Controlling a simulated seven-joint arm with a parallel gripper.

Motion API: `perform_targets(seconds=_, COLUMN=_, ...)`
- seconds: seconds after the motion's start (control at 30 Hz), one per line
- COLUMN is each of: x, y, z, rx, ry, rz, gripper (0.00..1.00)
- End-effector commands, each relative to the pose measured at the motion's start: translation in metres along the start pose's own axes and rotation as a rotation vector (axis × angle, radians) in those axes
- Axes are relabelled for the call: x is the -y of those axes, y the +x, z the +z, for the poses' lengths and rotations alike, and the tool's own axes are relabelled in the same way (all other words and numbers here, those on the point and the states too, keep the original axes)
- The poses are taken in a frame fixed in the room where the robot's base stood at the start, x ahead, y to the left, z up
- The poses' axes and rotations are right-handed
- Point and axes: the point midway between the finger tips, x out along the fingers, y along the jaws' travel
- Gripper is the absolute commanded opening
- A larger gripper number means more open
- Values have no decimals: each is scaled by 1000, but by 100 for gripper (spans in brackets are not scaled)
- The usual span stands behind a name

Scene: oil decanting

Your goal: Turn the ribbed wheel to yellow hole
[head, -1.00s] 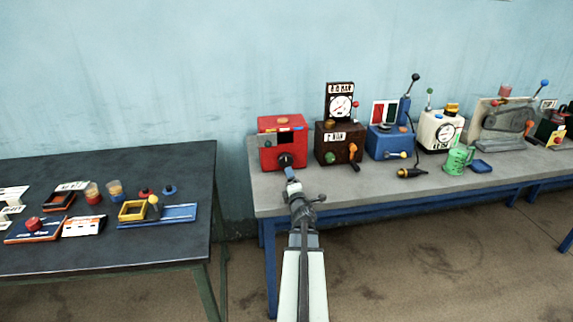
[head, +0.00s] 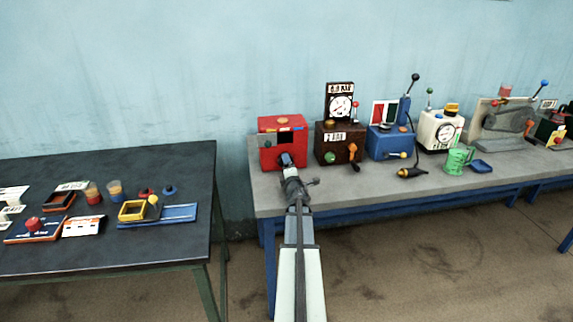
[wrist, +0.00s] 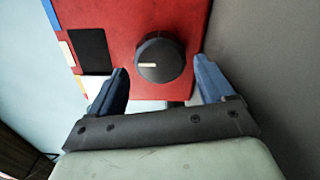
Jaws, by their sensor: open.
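A red box (head: 270,134) stands at the left end of the right-hand bench. In the wrist view a round black wheel (wrist: 161,58) with a pale pointer line is on the red box's face (wrist: 125,20). Its pointer line lies toward the left of its front. My gripper (wrist: 162,78) is open, with one blue finger on each lower side of the wheel, apart from it. In the head view my gripper (head: 287,159) is in front of the box and hides the wheel. I cannot make out a yellow hole.
A dark opening and small coloured patches are beside the wheel on the box. A brown box (head: 327,150) with a gauge stands close on the right, then a blue box (head: 382,144). A dark table (head: 140,170) with small objects is at the left.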

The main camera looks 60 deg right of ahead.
Motion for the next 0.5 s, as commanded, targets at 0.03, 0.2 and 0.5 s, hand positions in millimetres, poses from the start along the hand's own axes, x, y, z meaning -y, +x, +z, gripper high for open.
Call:
perform_targets(seconds=0.03, x=0, y=13, z=0, rx=0, ry=0, rz=1, gripper=82)
perform_targets(seconds=0.2, x=0, y=31, z=0, rx=0, ry=0, rz=1, gripper=82)
perform_targets(seconds=0.5, x=0, y=34, z=0, rx=1, ry=0, rz=0, gripper=82)
